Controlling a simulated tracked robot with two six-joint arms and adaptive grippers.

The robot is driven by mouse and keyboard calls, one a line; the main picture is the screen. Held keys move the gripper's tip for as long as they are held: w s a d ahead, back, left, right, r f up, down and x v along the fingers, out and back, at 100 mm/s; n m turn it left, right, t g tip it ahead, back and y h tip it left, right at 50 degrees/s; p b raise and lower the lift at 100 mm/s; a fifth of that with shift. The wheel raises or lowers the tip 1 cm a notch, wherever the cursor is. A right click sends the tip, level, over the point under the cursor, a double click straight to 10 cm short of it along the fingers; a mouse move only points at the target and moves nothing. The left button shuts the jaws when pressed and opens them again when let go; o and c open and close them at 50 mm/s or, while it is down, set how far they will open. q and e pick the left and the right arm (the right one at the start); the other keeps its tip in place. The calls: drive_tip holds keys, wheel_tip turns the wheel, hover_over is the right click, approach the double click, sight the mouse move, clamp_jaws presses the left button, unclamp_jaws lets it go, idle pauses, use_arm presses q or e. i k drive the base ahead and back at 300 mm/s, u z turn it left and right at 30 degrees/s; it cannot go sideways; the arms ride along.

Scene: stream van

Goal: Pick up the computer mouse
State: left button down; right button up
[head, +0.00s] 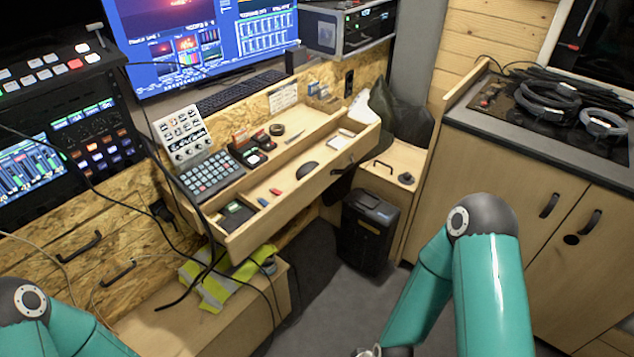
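A small dark rounded object that looks like the computer mouse (307,170) lies in the open wooden drawer (300,203) below the desk. Nothing holds it. My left arm shows only at the lower left corner, and its gripper is out of the picture. My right arm rises at the lower right and bends down to the bottom edge, well to the right of and nearer than the drawer. Its gripper is out of the picture too.
The drawer also holds red and blue small items and a dark box (236,215). A keypad (211,174) and keyboard (243,91) are on the desk. A black bin (366,232) stands below right. A yellow vest (226,279) lies on a low box, and cables hang at the left.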

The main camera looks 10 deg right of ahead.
sight(306, 168)
drive_tip(key=u, duration=0.8)
drive_tip(key=k, duration=0.1)
drive_tip(key=z, duration=0.2)
drive_tip(key=i, duration=0.2)
drive_tip(key=u, duration=2.35)
drive_tip(key=k, duration=2.1)
drive_tip(key=u, duration=1.2)
drive_tip(key=i, duration=0.05)
drive_tip(key=z, duration=2.7)
drive_tip(key=i, duration=0.8)
drive_tip(key=z, duration=0.05)
